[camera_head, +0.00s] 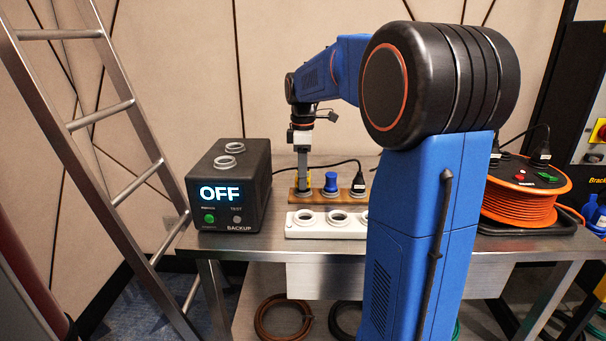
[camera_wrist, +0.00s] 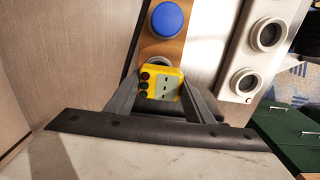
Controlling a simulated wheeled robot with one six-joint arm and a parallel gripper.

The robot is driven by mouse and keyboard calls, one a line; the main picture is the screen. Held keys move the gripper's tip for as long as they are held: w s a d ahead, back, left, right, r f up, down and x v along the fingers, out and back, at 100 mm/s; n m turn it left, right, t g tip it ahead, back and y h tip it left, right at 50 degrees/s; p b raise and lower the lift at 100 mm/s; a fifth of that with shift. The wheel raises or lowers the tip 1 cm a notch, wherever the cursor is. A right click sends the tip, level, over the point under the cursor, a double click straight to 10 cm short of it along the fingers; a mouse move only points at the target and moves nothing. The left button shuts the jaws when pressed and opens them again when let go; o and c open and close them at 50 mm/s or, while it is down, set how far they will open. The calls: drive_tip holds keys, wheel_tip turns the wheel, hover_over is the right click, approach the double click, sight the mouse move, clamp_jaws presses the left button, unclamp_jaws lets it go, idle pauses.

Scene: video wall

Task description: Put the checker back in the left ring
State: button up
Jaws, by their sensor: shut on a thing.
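The left ring (camera_wrist: 155,63) shows as a grey rim just behind the checker in the wrist view. The checker covers most of it, so I cannot tell whether the checker is seated in it or just above.
A blue plug (camera_head: 331,182) stands in the strip's middle, and a black plug (camera_head: 358,184) with a cable at its right. A white strip (camera_head: 295,230) with empty rings lies in front. A black BACKUP box (camera_head: 252,195) stands left, an orange cable reel (camera_head: 520,200) right.

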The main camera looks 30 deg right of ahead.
drive_tip(key=shift+f, duration=0.65)
idle(0.3)
drive_tip(key=o, duration=1.7)
drive_tip(key=shift+o, duration=0.2)
drive_tip(key=shift+r, duration=0.1)
drive_tip(key=shift+r, duration=2.95)
